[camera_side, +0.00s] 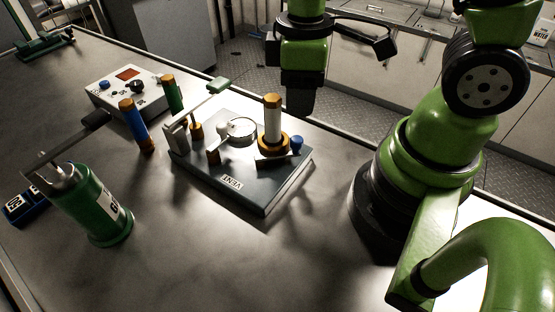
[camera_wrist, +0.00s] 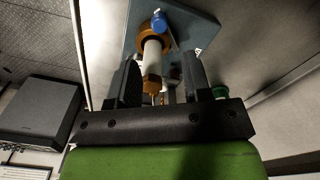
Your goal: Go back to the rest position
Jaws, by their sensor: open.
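My gripper (camera_side: 301,105) hangs with its fingers down at the back of the table in the side view, behind and above the dark base plate (camera_side: 238,190). In the wrist view its two black fingers (camera_wrist: 160,75) stand apart with nothing held between them. A white cylinder with an orange cap (camera_side: 272,122) stands upright in an orange collar on the plate. In the wrist view the white cylinder (camera_wrist: 152,58) shows beyond the fingers, in line with the gap. A blue knob (camera_side: 297,142) is beside the collar.
To the left are a control box (camera_side: 115,95), a blue cylinder (camera_side: 133,125), a green cylinder (camera_side: 173,95) and a green canister (camera_side: 97,210). The front table area is clear.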

